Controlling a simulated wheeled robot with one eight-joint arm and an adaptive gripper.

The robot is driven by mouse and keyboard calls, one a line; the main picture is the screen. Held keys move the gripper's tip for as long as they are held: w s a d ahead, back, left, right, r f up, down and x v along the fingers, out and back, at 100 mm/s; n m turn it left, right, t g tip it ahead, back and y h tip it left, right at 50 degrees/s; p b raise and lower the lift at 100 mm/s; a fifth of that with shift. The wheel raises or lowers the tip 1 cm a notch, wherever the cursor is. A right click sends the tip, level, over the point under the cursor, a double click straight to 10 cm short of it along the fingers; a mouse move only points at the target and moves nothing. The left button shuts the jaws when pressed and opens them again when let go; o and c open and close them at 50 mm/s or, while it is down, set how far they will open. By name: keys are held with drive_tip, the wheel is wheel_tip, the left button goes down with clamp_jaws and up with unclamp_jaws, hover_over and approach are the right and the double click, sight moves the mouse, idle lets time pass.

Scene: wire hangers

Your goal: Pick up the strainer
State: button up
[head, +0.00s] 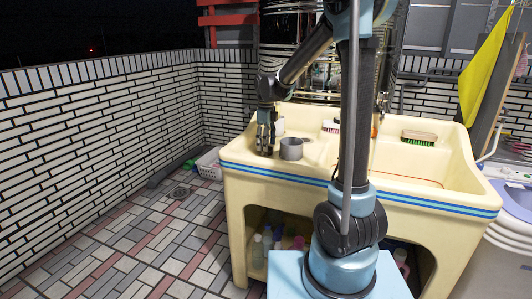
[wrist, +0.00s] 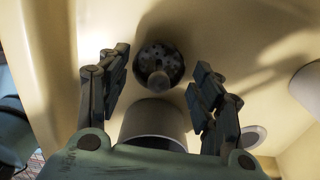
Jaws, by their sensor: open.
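The strainer (wrist: 160,60) is a dark, round, perforated piece with a knob in its middle. It lies on the cream sink surface in the upper middle of the wrist view. I cannot make it out in the head view. My gripper (wrist: 161,68) is open, with one finger on each side of the strainer in the wrist view. No contact with it is visible. In the head view my gripper (head: 265,146) points down over the left end of the sink.
A grey cup (head: 291,149) stands beside my gripper; a grey-white cup (wrist: 152,121) shows between the fingers. A white cup (head: 279,126) is behind. Brushes (head: 419,138) lie on the cream sink's (head: 235,155) back ledge. A round drain (wrist: 251,137) is at right.

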drive_tip(key=shift+f, duration=0.35)
drive_tip(key=shift+s, duration=0.1)
clamp_jaws()
drive_tip(key=shift+r, duration=0.15)
